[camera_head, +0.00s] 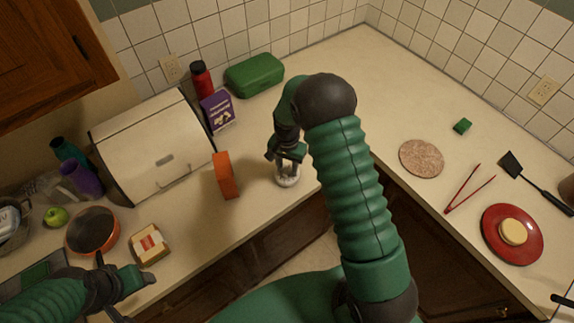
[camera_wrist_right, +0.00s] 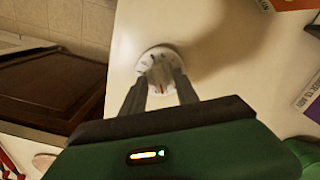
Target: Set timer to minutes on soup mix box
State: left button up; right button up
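A round white timer (camera_head: 288,181) with dark marks around its dial sits on the counter near the front edge. It also shows in the right wrist view (camera_wrist_right: 158,62). My right gripper (camera_head: 287,168) is directly over it. In the wrist view its two fingers (camera_wrist_right: 160,84) are apart, one on each side of the grey centre knob; contact with the knob is unclear. I cannot tell for sure which box is the soup mix: an orange box (camera_head: 226,175) stands left of the timer, and a purple box (camera_head: 217,109) stands behind. My left gripper (camera_head: 122,286) is at lower left, its fingers unclear.
A white bread box (camera_head: 153,147), a red bottle (camera_head: 201,79) and a green case (camera_head: 254,74) stand along the back. A round trivet (camera_head: 421,158), tongs (camera_head: 467,190) and a red plate (camera_head: 490,242) are right.

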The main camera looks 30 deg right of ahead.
grip_shut()
jog(key=shift+n, duration=0.6)
grip_release()
jog(key=shift+r, duration=0.1)
